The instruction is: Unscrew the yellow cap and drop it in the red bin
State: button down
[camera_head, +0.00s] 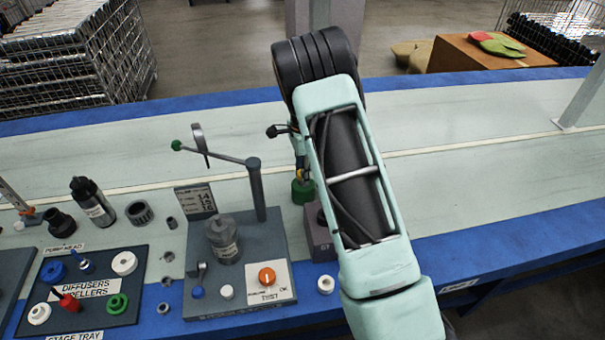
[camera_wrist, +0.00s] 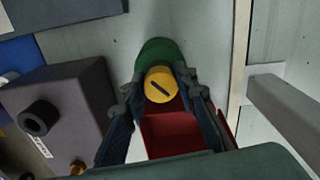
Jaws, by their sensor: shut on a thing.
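The yellow cap (camera_wrist: 160,84) has a dark slot across its face and sits between my fingertips in the wrist view. My gripper (camera_wrist: 157,82) is shut on it. A green round part (camera_wrist: 155,50) lies directly behind the cap; I cannot tell whether they touch. The red bin (camera_wrist: 172,132) is partly visible below the cap in the picture, between my fingers, with its rim partly covered by them. In the head view, my gripper (camera_head: 301,172) is just above the green part (camera_head: 302,190), and my arm hides the red bin.
A grey block (camera_wrist: 62,105) with a black knob stands left of my gripper in the wrist view. In the head view, a test stand (camera_head: 240,290) with a bottle (camera_head: 222,240) and lever is to the left. The bench beyond is largely clear.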

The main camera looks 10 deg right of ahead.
jog(key=shift+n, duration=1)
jog(key=n, duration=0.2)
jog(key=shift+n+b, duration=0.3)
jog(key=shift+n, duration=0.5)
jog(key=n, duration=0.2)
jog(key=shift+n, duration=0.7)
